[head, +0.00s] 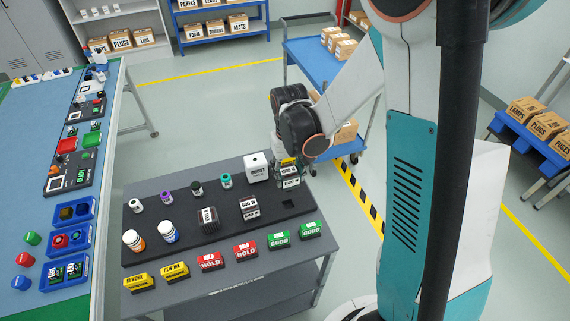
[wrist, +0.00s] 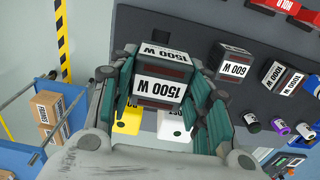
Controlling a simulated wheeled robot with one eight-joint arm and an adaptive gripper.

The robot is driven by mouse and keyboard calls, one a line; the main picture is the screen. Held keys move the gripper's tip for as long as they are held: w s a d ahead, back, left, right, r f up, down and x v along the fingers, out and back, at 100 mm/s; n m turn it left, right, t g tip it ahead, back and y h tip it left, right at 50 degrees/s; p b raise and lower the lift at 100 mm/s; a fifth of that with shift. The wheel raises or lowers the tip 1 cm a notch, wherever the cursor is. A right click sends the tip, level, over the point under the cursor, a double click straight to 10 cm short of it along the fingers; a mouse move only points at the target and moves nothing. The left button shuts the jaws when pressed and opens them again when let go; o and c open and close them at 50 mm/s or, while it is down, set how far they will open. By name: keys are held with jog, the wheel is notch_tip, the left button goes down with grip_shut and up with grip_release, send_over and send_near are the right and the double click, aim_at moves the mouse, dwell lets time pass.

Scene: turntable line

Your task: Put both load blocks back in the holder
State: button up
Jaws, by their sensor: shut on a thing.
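My gripper (head: 287,168) is shut on a dark load block (wrist: 160,82) with white labels reading 1500 W. In the head view the held block (head: 290,182) is above the right end of the dark cart top, behind an empty square pocket (head: 289,204) in the holder (head: 268,214). A 600 W block (head: 249,208) sits left of the pocket; it also shows in the wrist view (wrist: 233,63). Another dark labelled block (head: 207,220) sits farther left, and shows in the wrist view (wrist: 275,75). I cannot tell how deep these sit.
A white box (head: 257,167) stands close left of my gripper. Small cylinders (head: 195,188) line the back. Two white jars (head: 134,241) stand at left. Yellow, red and green tags (head: 210,262) line the front edge. A blue trolley (head: 315,60) stands behind.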

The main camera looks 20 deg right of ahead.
jog(key=shift+s+f, duration=0.15)
jog(key=shift+f, duration=0.25)
jog(key=shift+f+b, duration=1.9)
jog(key=shift+f, duration=0.65)
jog(key=shift+f+b, duration=0.8)
jog(key=shift+f+b, duration=1.3)
jog(key=o, duration=1.6)
jog(key=shift+c, duration=0.2)
